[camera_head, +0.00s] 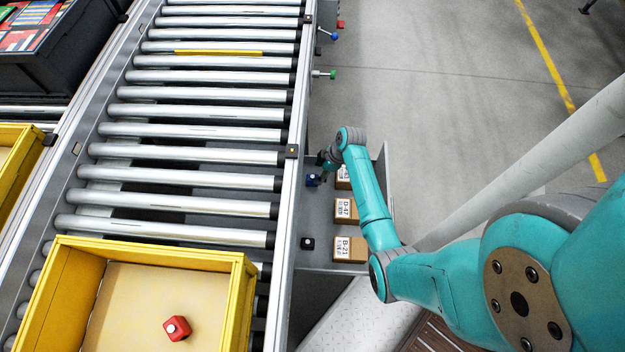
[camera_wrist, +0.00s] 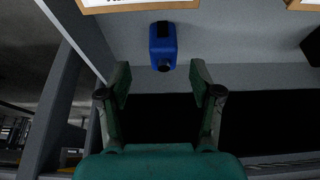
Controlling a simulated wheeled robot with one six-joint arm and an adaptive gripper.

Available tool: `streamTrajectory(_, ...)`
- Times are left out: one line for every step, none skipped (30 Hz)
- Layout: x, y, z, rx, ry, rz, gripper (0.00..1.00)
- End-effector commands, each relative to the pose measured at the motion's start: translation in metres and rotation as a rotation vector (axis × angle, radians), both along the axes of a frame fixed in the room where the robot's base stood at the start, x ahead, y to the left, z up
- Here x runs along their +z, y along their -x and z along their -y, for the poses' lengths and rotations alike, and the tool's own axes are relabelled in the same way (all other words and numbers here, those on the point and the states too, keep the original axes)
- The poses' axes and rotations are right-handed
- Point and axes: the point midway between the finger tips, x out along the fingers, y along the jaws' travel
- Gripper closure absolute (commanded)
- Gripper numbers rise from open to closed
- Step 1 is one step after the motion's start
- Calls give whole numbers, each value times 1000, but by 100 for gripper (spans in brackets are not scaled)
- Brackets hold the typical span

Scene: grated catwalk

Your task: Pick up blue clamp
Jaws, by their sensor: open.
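The blue clamp (camera_wrist: 162,46) lies on a grey shelf, ahead of my open gripper (camera_wrist: 160,82) in the wrist view. It sits between the lines of the two fingers, a little beyond their tips, and nothing is held. In the head view the blue clamp (camera_head: 312,181) is a small dark blue shape beside the conveyor rail. My gripper (camera_head: 326,165) is close to it there, partly hidden by my arm.
Cardboard boxes labelled D-47 (camera_head: 346,211) and B-21 (camera_head: 350,249) stand on the grey shelf (camera_head: 320,262), with a black block (camera_head: 307,243) nearby. A roller conveyor (camera_head: 190,130) runs at left. A yellow crate (camera_head: 245,290) holds a red object (camera_head: 177,329).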

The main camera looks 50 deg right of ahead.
Motion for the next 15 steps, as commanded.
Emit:
streamTrajectory(-5,-1,-1,0,-1,-1,35)
streamTrajectory(-7,-2,-2,0,0,0,35)
streamTrajectory(-8,-2,-2,0,0,0,35)
streamTrajectory(-9,-3,-3,0,0,0,35)
streamTrajectory(-11,-3,-3,0,0,0,35)
streamTrajectory(-13,-4,-4,0,0,0,35)
streamTrajectory(-15,-5,-5,0,-1,-1,35)
streamTrajectory(-18,-6,-7,0,-1,-1,35)
streamTrajectory(-23,-7,-9,2,-1,-2,35)
streamTrajectory(-27,-8,-11,1,-1,-2,35)
streamTrajectory(-31,-10,-13,1,0,0,35)
streamTrajectory(-36,-12,-15,1,-1,-2,35)
streamTrajectory(-40,-13,-16,0,0,0,35)
streamTrajectory(-43,-15,-16,0,-1,-1,35)
streamTrajectory(-47,-16,-17,0,0,0,35)
